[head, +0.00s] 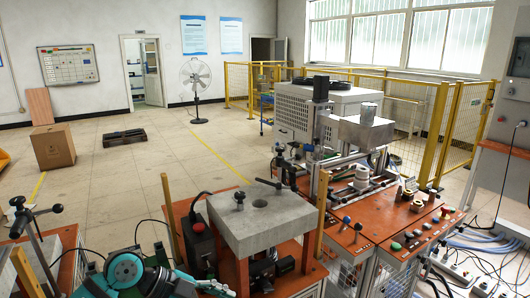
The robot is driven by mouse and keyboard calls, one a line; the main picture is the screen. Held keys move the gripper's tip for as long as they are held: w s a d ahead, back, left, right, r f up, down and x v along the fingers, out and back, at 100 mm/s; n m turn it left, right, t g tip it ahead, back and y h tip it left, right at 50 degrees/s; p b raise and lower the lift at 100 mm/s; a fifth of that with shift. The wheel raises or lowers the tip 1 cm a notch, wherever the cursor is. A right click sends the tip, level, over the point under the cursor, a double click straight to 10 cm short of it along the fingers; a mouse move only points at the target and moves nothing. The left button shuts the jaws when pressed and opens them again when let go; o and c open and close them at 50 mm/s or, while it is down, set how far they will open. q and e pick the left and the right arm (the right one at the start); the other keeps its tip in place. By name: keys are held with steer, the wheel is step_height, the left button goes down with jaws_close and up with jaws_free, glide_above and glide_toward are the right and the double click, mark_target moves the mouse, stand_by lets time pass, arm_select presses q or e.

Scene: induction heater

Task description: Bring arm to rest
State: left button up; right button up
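Part of my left arm, with teal and black links, shows at the bottom left edge. No gripper fingers can be made out there, and my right arm is not in view. A thick grey slab (259,223) with a round hole and dark knobs on top stands on legs on an orange bench in front of me. To its right is an orange workstation (352,239) with a metal machine head (366,132), buttons and small brass-coloured parts.
A yellow fence (433,135) encloses the right rear. Cables (483,243) and a power strip lie at the lower right. A cardboard box (53,146), a dark pallet (124,137) and a fan (196,85) stand farther back. The tiled floor at left centre is mostly free.

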arm_select(q)
steer(key=s+d+r+n+t+h, duration=0.1)
steer(key=d+r+t+h, duration=0.3)
steer(key=r, duration=0.2)
steer(key=d+r+n+t+h, duration=0.1)
steer(key=d+r+t+h, duration=0.25)
steer(key=r, duration=0.25)
steer(key=w+a+f+n+t+y, duration=0.2)
steer(key=a+n+t+y, duration=0.95)
steer(key=n, duration=0.35)
steer(key=s+a+f+n+g+y, duration=0.3)
steer(key=a+f+n+g+y, duration=0.15)
steer(key=a+f+y, duration=0.35)
steer(key=s+d+f+m+g+h, duration=0.1)
steer(key=s+f+g, duration=0.5)
steer(key=s+f, duration=0.4)
steer(key=s+d+f+m+g+h, duration=0.1)
steer(key=s+f+g, duration=0.65)
steer(key=s, duration=0.55)
step_height(320, 180, down, 25)
steer(key=s, duration=0.1)
steer(key=s+a+f+g, duration=0.2)
steer(key=s+f, duration=1.5)
steer(key=shift+a+f, duration=0.25)
steer(key=shift+a, duration=0.05)
